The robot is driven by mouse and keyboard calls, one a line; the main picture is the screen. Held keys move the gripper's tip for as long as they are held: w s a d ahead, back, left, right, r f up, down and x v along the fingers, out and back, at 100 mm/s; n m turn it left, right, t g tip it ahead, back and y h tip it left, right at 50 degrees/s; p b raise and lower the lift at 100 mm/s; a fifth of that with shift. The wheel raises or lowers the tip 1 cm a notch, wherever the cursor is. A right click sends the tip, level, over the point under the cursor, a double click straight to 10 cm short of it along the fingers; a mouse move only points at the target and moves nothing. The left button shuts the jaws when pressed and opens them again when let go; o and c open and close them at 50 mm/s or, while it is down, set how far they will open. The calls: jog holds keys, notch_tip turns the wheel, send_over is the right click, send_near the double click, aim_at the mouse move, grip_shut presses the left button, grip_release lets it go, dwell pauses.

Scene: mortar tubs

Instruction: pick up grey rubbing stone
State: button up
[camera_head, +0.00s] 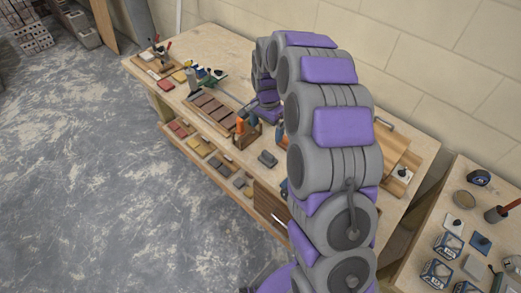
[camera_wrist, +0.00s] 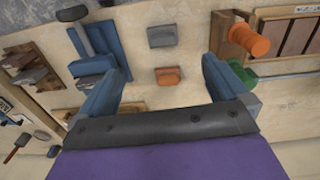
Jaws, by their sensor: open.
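A small grey block (camera_wrist: 162,36), which looks like the grey rubbing stone, lies flat on the wooden bench in the wrist view. In the head view it appears as a dark grey block (camera_head: 267,158) near the bench's front edge. My gripper (camera_wrist: 163,68) is open, its two blue fingers spread wide, with nothing held between them. In the picture the grey block is just beyond the fingertips, apart from them. An orange block (camera_wrist: 168,77) lies between the fingers in the picture, on the bench below. My gripper is mostly hidden behind my arm in the head view.
In the wrist view, an orange cylinder (camera_wrist: 250,40) and green item (camera_wrist: 238,75) stand by the right finger; a blue tool (camera_wrist: 92,68) is by the left. In the head view, a lower shelf (camera_head: 205,158) holds several blocks. A second bench (camera_head: 415,262) stands right.

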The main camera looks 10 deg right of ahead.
jog(key=w+d, duration=0.1)
jog(key=b, duration=0.2)
send_near(267, 154)
jog(key=f, duration=0.5)
jog(key=shift+s+a+f, duration=0.1)
jog(key=shift+a+f, duration=0.1)
jog(key=shift+a, duration=0.05)
jog(key=shift+f, duration=0.35)
jog(key=shift+d+f, duration=0.85)
jog(key=shift+d, duration=0.25)
jog(key=f, duration=0.1)
jog(key=f+b, duration=0.1)
jog(key=f, duration=0.1)
jog(key=shift+a+f, duration=0.3)
jog(key=shift+a, duration=0.05)
jog(key=shift+a+f, duration=0.1)
jog(key=shift+a, duration=0.65)
jog(key=shift+d, duration=0.8)
jog(key=c, duration=0.5)
jog(key=shift+d, duration=0.2)
jog(key=shift+c, duration=1.3)
jog(key=shift+a, duration=0.75)
jog(key=c, duration=0.4)
